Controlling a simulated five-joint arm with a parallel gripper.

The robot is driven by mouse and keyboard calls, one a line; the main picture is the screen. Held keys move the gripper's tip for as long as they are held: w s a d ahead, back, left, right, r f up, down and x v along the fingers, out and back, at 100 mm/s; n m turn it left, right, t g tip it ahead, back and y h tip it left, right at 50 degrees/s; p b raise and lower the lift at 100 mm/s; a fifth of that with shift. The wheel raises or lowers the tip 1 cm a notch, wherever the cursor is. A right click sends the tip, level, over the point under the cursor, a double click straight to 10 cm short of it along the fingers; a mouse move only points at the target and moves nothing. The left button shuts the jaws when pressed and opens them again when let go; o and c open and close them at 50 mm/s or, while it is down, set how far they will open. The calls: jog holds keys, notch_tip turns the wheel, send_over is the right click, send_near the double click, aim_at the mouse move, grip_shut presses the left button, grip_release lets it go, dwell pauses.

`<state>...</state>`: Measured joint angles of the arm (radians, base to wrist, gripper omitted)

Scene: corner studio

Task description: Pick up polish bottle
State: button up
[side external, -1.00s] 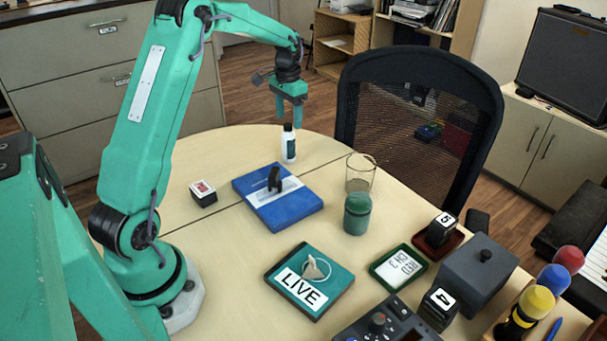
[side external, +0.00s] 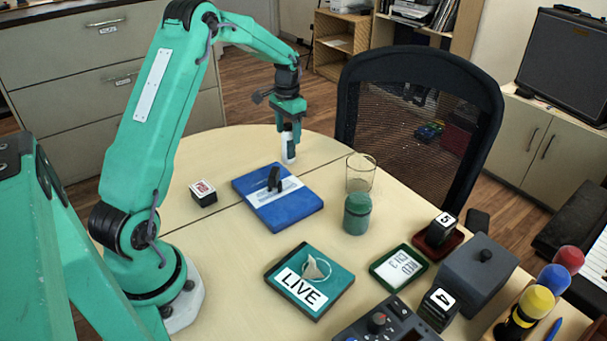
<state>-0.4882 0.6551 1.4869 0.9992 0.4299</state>
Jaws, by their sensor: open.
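The polish bottle (side external: 289,151) is small and white with a dark label and dark cap. It stands upright near the far edge of the round table, behind the blue book. My gripper (side external: 289,125) points down over it, with its green fingers around the bottle's upper part. The fingers are open. The cap is partly hidden by them, and I cannot tell whether either finger touches the bottle.
A blue book (side external: 300,210) with a dark object on it lies in front of the bottle. A small box (side external: 203,194) sits to the left. A clear glass (side external: 361,173) and a green jar (side external: 357,214) stand to the right. A chair (side external: 420,120) is behind the table edge.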

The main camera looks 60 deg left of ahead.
grip_shut()
jog(key=shift+r, duration=0.9)
notch_tip(320, 180, up, 2)
jog(key=shift+r, duration=0.2)
jog(key=d+r, duration=0.6)
jog(key=d, duration=0.5)
jog(key=shift+s+d+r, duration=0.3)
jog(key=shift+d+r, duration=0.05)
jog(key=shift+r, duration=0.05)
